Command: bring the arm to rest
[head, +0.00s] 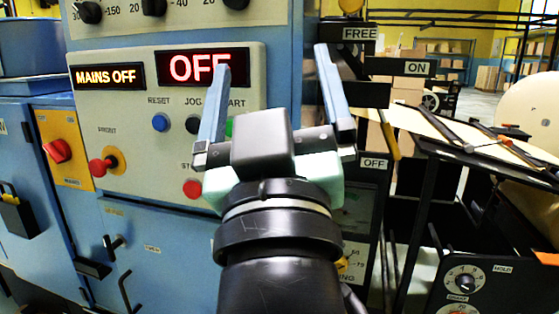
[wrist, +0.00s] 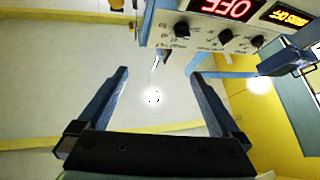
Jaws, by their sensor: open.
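My gripper (head: 270,100) is open, with its two blue-grey fingers spread wide and pointing up in the head view. It stands in front of the control panel (head: 85,135) and hides part of it. In the wrist view the open gripper (wrist: 157,80) has nothing between its fingers. Beyond the fingers are a pale ceiling-like surface and a bright light spot.
The panel bears a red display (head: 201,66) reading OFF, a MAINS OFF display (head: 109,76), a blue button (head: 160,122) and a red button (head: 193,188). A red rotary switch (head: 57,151) is at left. Bars and a pale roll (head: 530,105) are at right.

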